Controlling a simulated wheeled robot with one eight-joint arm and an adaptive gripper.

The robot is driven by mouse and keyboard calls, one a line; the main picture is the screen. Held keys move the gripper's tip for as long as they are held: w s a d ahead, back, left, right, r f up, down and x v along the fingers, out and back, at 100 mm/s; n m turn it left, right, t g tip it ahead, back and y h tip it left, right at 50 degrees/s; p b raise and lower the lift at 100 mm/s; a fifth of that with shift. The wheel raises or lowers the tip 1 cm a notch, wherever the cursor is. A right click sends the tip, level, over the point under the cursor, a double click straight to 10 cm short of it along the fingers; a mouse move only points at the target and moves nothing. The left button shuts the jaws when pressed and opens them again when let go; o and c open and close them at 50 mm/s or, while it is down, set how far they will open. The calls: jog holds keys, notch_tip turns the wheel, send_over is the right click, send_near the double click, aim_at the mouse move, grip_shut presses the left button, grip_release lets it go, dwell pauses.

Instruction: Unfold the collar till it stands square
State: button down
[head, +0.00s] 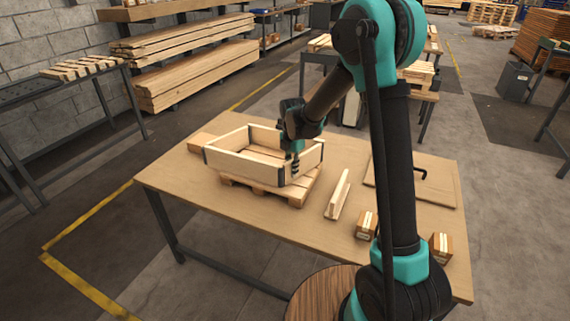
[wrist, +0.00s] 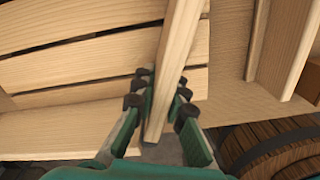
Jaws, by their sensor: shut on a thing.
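The wooden collar (head: 243,166) is opened out into a four-sided frame with dark metal corner hinges. It stands on a small pallet (head: 298,197) on the workbench. From the head view I cannot tell whether its corners are exactly square. My gripper (head: 295,168) reaches down at the collar's right wall, close to the front corner. In the wrist view my gripper (wrist: 163,92) has its fingers on both sides of that wall board (wrist: 178,45) and is shut on it. Pallet slats (wrist: 80,65) show inside the collar. The gripper hides part of the right wall.
A wooden angle piece (head: 337,195) lies right of the pallet. Two small blocks (head: 366,224) (head: 441,246) sit near the bench's front right. A flat panel with a black handle (head: 421,172) lies behind them. The bench's front left (head: 185,200) is clear.

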jog(key=s+d+n, duration=0.2)
jog(key=d, duration=0.1)
jog(key=shift+s+d+n, duration=0.3)
jog(key=shift+d+n, duration=0.3)
jog(key=shift+d, duration=0.1)
jog(key=shift+s+d+n, duration=0.3)
jog(key=shift+d+n, duration=0.3)
jog(key=shift+d, duration=0.1)
jog(key=c, duration=1.6)
grip_release()
jog(key=shift+d, duration=0.1)
jog(key=shift+o, duration=0.3)
notch_tip(320, 180, up, 12)
